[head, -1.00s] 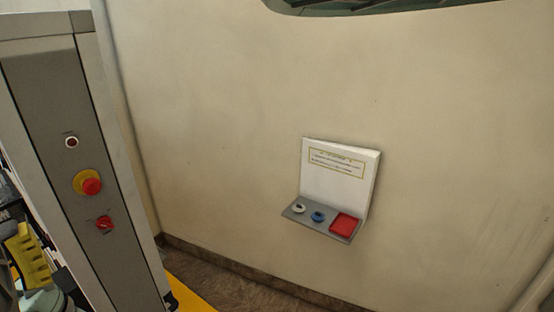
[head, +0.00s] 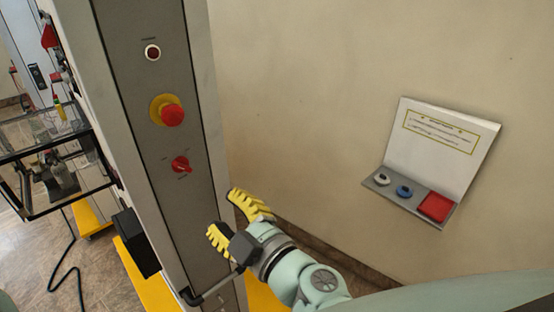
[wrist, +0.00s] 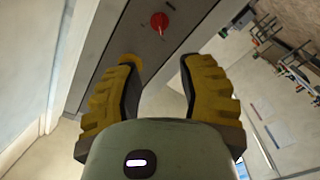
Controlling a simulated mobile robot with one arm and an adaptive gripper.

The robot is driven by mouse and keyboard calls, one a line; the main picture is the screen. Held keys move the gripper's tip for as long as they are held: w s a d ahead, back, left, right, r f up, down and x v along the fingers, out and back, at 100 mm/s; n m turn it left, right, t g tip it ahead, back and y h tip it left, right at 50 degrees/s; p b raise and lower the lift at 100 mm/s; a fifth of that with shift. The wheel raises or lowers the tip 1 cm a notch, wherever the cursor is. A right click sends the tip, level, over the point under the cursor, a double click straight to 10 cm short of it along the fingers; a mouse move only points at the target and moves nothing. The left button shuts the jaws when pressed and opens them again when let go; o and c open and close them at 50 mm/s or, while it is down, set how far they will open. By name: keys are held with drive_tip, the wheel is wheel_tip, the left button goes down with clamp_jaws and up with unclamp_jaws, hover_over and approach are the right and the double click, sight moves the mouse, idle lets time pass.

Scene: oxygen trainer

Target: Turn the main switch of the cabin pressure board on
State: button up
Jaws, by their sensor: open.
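A tall grey control panel (head: 165,85) in a light frame stands left of centre in the head view. It carries a small red-capped lamp or button (head: 152,52), a red mushroom button on a yellow collar (head: 171,114), and a red rotary switch (head: 180,164) with small unreadable labels around it. My gripper (head: 222,211) is open and empty, below and right of the rotary switch and apart from it. In the wrist view a red control (wrist: 159,21) shows on the panel beyond my open gripper (wrist: 157,62). I cannot tell the switch's setting.
A white wall sign with a small shelf (head: 436,145) holds white, blue and red items at right. A dark handle (head: 215,288) sticks out low on the panel. A glass-sided case (head: 60,160) stands at left. The wall between panel and sign is bare.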

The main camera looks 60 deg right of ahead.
sight(185, 169)
drive_tip(key=p+x, duration=0.1)
drive_tip(key=x, duration=0.3)
drive_tip(key=p+x, duration=0.1)
drive_tip(key=x, duration=0.3)
drive_tip(key=r+p+x, duration=0.1)
drive_tip(key=x, duration=0.4)
drive_tip(key=shift+d, duration=0.25)
drive_tip(key=shift+d+p, duration=0.3)
drive_tip(key=shift+p, duration=0.4)
drive_tip(key=shift+w+d+r+h+p, duration=0.1)
drive_tip(key=shift+w+h+p, duration=0.05)
drive_tip(key=shift+h+p, duration=0.3)
drive_tip(key=shift+w+y+p, duration=0.25)
drive_tip(key=shift+w+p, duration=0.4)
drive_tip(key=shift+p, duration=0.6)
drive_tip(key=shift+w+a+f+p, duration=0.3)
drive_tip(key=shift+w+f+p, duration=0.1)
drive_tip(key=shift+f, duration=0.3)
clamp_jaws()
